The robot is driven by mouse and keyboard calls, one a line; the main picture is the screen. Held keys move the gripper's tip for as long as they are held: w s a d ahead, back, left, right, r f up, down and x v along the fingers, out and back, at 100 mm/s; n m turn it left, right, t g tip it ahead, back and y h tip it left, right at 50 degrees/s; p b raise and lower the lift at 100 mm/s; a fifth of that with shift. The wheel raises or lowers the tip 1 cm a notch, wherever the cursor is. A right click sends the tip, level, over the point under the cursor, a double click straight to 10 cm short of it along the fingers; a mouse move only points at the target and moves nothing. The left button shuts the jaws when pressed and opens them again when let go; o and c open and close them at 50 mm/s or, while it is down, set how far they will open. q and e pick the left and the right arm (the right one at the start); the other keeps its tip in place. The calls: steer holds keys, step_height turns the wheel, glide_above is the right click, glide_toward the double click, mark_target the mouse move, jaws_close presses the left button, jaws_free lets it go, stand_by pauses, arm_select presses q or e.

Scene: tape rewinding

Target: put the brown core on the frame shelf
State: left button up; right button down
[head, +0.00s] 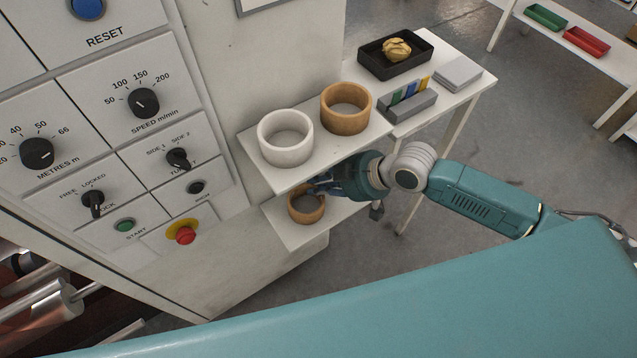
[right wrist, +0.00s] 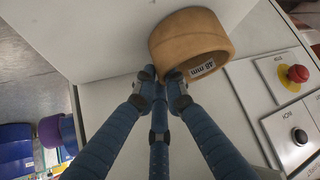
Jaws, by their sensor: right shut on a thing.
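A brown core (head: 306,207), an open ring, is at the lower white shelf (head: 290,235) on the machine's side in the head view. My right gripper (head: 322,187) reaches in under the upper shelf and is shut on this core's rim. In the right wrist view the brown core (right wrist: 190,45) carries a small white label, and the fingers (right wrist: 163,82) meet at its near edge. I cannot tell whether the core rests on the lower shelf or hangs just above it. A second brown core (head: 346,119) stands on the upper shelf (head: 272,180). My left gripper is not in view.
A white core (head: 286,152) stands beside the second brown core. The control panel (head: 150,150) with knobs and a red button (head: 185,236) is left of the shelves. A side table holds a black tray (head: 370,66) and a grey holder (head: 408,106). The upper shelf overhangs my gripper.

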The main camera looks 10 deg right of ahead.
steer(key=c, duration=1.8)
jaws_free()
steer(key=shift+f, duration=0.1)
steer(key=shift+r, duration=0.2)
steer(key=v, duration=1.2)
steer(key=shift+d, duration=0.1)
